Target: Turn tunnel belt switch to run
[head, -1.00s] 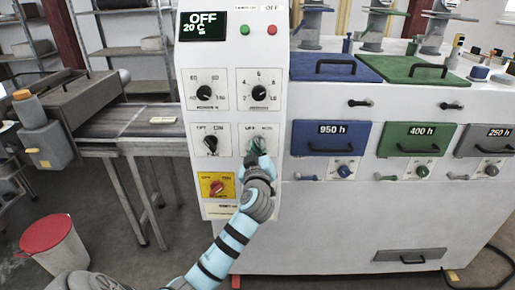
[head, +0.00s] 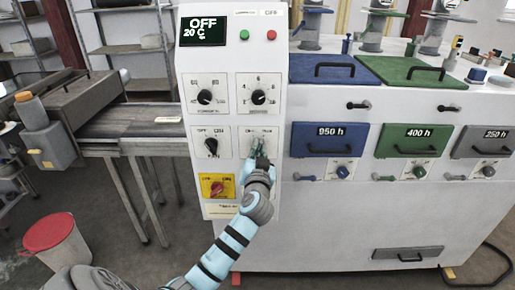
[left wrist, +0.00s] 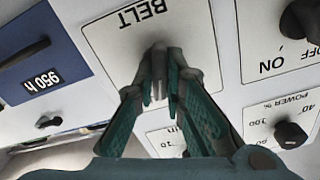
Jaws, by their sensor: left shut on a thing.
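The belt switch is on a white plate (left wrist: 105,38) marked BELT in the left wrist view, where the picture is upside down. The same plate (head: 229,147) is on the control panel in the head view, right of another dark rotary switch (head: 211,146). My left gripper (left wrist: 160,60) is shut on the switch knob (left wrist: 157,50); its green fingers lie on both sides and hide much of it. In the head view my left gripper (head: 257,150) covers the knob, so its exact setting cannot be told. My right gripper is not in view.
The panel display (head: 204,31) reads OFF and 20 C. The conveyor (head: 130,118) is at left, blue, green and grey drawers (head: 331,137) at right.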

